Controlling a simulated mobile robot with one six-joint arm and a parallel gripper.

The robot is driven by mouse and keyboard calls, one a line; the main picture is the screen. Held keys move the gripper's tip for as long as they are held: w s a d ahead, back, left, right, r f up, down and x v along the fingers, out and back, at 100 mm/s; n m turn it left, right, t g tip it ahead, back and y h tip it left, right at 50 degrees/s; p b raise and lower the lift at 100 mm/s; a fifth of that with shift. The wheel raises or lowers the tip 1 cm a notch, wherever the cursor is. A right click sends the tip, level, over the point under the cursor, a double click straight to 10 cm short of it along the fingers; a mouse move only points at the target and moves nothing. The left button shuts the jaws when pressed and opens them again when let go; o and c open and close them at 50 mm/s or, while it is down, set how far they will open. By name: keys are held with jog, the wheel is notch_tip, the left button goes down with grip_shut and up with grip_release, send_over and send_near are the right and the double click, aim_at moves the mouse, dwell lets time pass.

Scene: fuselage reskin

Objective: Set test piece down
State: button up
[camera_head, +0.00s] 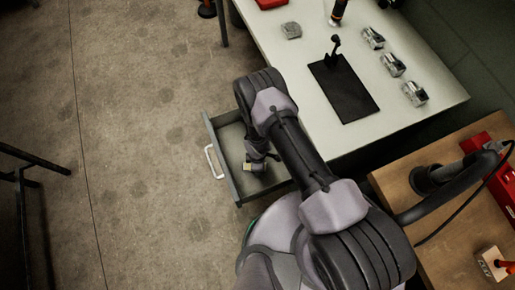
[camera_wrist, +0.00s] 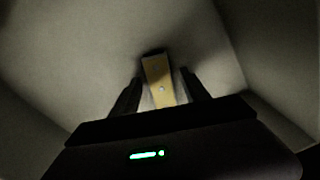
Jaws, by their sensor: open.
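The test piece (camera_wrist: 158,78) is a small tan, flat, oblong piece with a small round spot. It lies inside the open drawer (camera_head: 226,172), which has a white handle. In the wrist view it is between the two dark fingers of my gripper (camera_wrist: 160,84), with a gap on each side. In the head view my gripper (camera_head: 254,166) reaches down into the drawer, and a bit of the tan piece (camera_head: 248,167) shows beside it. My gripper is open around the piece. The piece's underside is hidden.
The drawer walls stand close around my gripper. A white table (camera_head: 285,62) above the drawer holds a black mat (camera_head: 345,92) with an upright stand and several metal parts (camera_head: 392,65). A wooden bench (camera_head: 400,205) with red boxes is at the right.

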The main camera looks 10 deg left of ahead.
notch_tip(320, 180, up, 12)
jog(key=p, duration=0.4)
